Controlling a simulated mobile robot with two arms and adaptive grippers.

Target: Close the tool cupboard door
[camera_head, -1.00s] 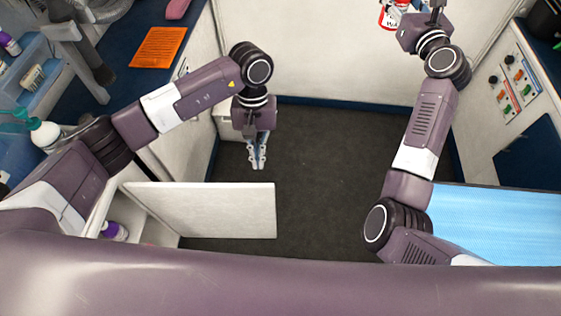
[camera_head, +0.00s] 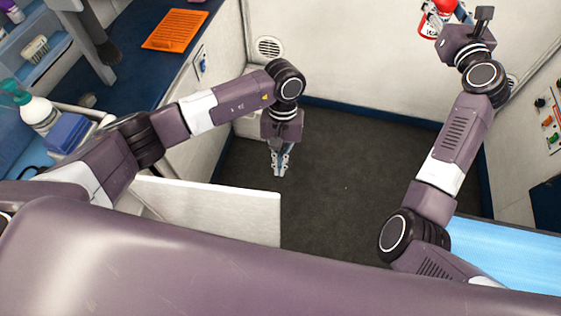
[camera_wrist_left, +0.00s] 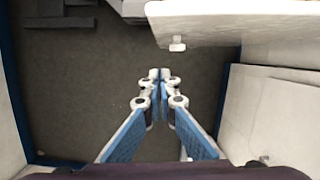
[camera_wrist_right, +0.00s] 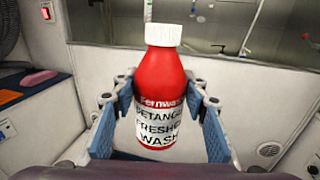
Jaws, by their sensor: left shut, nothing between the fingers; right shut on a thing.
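The tool cupboard door (camera_head: 215,208) is a white panel standing open, jutting out from the left cabinets over the floor. In the left wrist view the door (camera_wrist_left: 245,24) crosses the top right, with a small pale knob (camera_wrist_left: 177,43) on its face. My left gripper (camera_head: 279,172) is shut and empty, pointing down beyond the door and apart from it. Its closed fingertips (camera_wrist_left: 160,76) show below the knob in the wrist view. My right gripper (camera_wrist_right: 160,108) is shut on a red bottle (camera_wrist_right: 165,85) with a white cap and label, held upright. The cupboard's inside is hidden by my body.
The dark floor (camera_head: 340,190) is clear to the right of the door. A light blue surface (camera_head: 505,252) lies at lower right.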

